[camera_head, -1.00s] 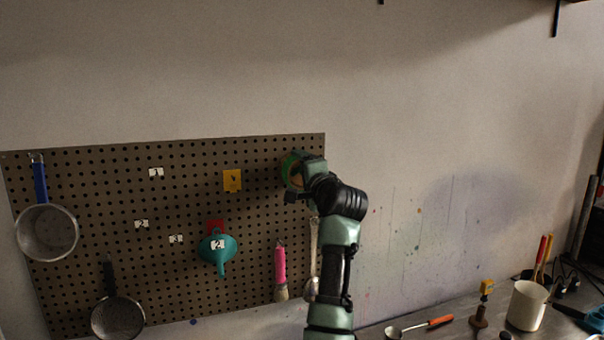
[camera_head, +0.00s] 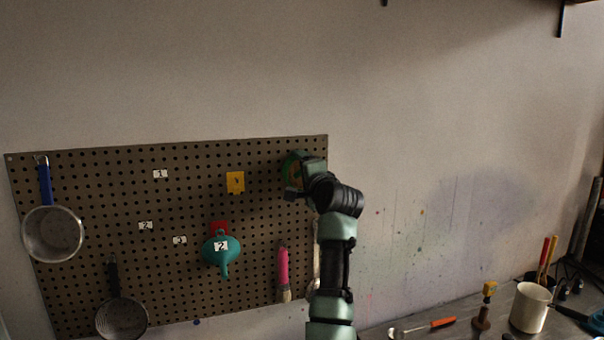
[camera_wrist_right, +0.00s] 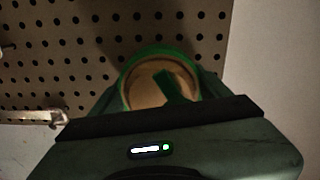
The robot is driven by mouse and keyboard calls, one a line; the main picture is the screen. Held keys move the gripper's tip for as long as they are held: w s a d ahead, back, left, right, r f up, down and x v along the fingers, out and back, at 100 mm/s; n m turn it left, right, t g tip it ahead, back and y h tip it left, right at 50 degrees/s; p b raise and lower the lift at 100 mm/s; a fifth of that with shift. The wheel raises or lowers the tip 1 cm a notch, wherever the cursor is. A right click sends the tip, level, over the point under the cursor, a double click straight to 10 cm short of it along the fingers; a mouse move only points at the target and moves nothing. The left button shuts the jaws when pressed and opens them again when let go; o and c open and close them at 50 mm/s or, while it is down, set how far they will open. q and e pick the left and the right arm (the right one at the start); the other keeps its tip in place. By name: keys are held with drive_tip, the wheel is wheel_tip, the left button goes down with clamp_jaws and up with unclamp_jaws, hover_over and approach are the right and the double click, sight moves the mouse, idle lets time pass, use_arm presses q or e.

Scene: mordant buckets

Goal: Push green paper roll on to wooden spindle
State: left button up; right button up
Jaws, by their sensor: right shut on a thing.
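The green paper roll (camera_head: 291,167) is at the upper right corner of the pegboard, partly hidden by my right gripper (camera_head: 297,182). In the right wrist view the roll (camera_wrist_right: 150,53) shows as a green ring with a tan inside, held between the fingers. My right gripper is shut on the roll, close in front of the board. I cannot make out a wooden spindle for certain; one behind the roll would be hidden. A yellow plate (camera_head: 235,188) with a dark spot at its middle is on the board left of the roll. My left gripper is not in view.
The pegboard (camera_head: 120,195) holds a teal funnel (camera_head: 217,250), a pink-handled brush (camera_head: 283,265) and two strainers. The bench at lower right carries a white cup (camera_head: 528,310) and a brown stand with a yellow top (camera_head: 482,318). The wall right of the board is clear.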

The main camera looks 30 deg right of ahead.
drive_tip(key=shift+w+d, duration=0.1)
drive_tip(key=shift+w, duration=0.1)
drive_tip(key=o, duration=1.6)
drive_tip(key=shift+s+f+b, duration=0.15)
drive_tip(key=shift+s+b, duration=0.3)
drive_tip(key=shift+s, duration=0.05)
drive_tip(key=b+v, duration=0.3)
drive_tip(key=v, duration=0.3)
drive_tip(key=shift+s+a, duration=0.2)
drive_tip(key=shift+s, duration=0.2)
